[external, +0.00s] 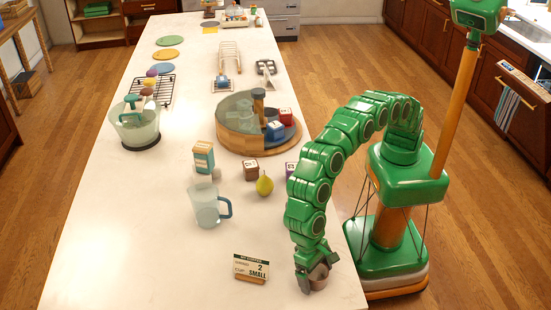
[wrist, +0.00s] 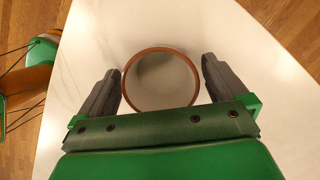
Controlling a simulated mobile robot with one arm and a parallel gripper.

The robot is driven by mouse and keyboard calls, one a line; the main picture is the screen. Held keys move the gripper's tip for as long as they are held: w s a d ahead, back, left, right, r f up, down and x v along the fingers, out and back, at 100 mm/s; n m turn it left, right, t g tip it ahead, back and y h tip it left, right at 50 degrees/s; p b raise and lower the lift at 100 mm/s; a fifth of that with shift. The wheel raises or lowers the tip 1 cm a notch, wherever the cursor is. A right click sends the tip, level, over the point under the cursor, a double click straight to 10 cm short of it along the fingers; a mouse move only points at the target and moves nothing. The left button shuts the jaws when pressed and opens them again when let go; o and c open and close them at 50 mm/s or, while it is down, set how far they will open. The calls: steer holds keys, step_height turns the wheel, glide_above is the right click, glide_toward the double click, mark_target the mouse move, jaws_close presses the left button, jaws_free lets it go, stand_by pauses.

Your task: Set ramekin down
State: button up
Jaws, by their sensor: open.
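The ramekin (wrist: 160,82), a small round cup with a brown rim and pale inside, sits upright on the white counter (wrist: 225,35) in the wrist view. My gripper (wrist: 161,80) is open around it, one dark finger on each side. A narrow gap shows between the ramekin and each finger. In the external view the ramekin (external: 318,278) is at the counter's near right edge, partly hidden by my gripper (external: 314,272).
A small sign (external: 251,268) stands left of my gripper. A clear jug (external: 207,206), a pear (external: 265,184) and a wooden turntable (external: 245,144) with containers are farther back. The counter's right edge is close by; bare counter lies at the front left.

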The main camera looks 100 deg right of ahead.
steer(key=v, duration=1.1)
steer(key=shift+w+r, duration=0.1)
steer(key=shift+r, duration=0.2)
steer(key=shift+d+r, duration=0.15)
steer(key=shift+r, duration=0.1)
steer(key=s+d+r+n, duration=0.2)
steer(key=s+d+r, duration=0.1)
steer(key=d, duration=0.8)
steer(key=s+d+r+n, duration=0.1)
steer(key=s+d+r, duration=0.15)
steer(key=d, duration=0.95)
steer(key=s+d+r+n, duration=0.2)
steer(key=d+r, duration=0.2)
steer(key=d, duration=0.7)
steer(key=s+d+f+n+h, duration=0.1)
steer(key=s+d+f+n, duration=0.1)
steer(key=s+d, duration=0.9)
steer(key=s+d+f+n+h, duration=0.1)
steer(key=s+d+f, duration=0.3)
steer(key=s+d, duration=0.7)
steer(key=s+n, duration=0.1)
steer(key=s, duration=0.4)
steer(key=shift+s+d+f, duration=0.3)
steer(key=shift+d+f, duration=0.05)
steer(key=shift+f, duration=0.05)
